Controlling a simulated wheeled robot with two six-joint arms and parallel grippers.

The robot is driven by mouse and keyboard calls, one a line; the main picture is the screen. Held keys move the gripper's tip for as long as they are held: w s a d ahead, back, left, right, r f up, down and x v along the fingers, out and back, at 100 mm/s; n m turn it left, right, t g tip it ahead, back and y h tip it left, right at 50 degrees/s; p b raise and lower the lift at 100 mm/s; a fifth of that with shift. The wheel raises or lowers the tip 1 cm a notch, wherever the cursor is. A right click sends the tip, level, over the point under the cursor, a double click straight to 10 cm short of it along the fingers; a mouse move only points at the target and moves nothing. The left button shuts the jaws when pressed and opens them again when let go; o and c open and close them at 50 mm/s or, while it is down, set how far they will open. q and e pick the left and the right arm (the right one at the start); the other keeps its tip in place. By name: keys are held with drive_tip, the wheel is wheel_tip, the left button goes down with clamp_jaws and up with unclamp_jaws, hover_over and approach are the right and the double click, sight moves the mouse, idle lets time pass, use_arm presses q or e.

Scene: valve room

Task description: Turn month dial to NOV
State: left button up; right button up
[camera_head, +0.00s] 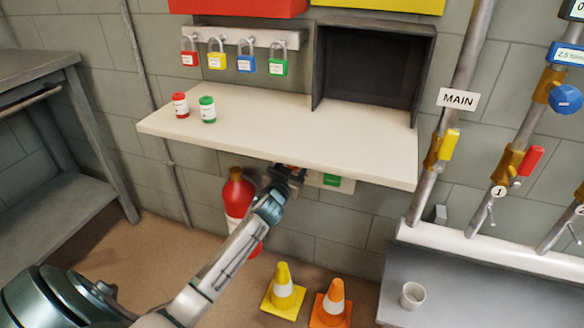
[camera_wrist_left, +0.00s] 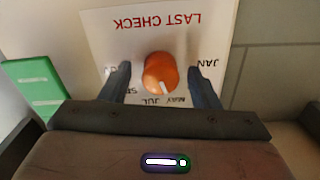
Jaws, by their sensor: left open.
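The month dial is an orange knob (camera_wrist_left: 160,72) with a white pointer mark, on a white plate (camera_wrist_left: 150,30) reading LAST CHECK, which appears upside down in the left wrist view. The mark points down in that view, near MAY and JUL. JAN is at right; part of SEP shows at left, and the label by the left finger is mostly hidden. My left gripper (camera_wrist_left: 159,68) is open, one finger on each side of the knob, with visible gaps. In the head view my left gripper (camera_head: 288,173) is under the shelf's front edge and covers most of the dial. My right gripper is not in view.
The white shelf (camera_head: 270,140) juts out just above my left gripper. A green block (camera_head: 332,181) is beside the dial plate. A red extinguisher (camera_head: 237,196) hangs to the left. Yellow (camera_head: 283,290) and orange (camera_head: 332,305) cones stand on the floor below.

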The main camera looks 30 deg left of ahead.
use_arm(q)
drive_tip(key=c, duration=1)
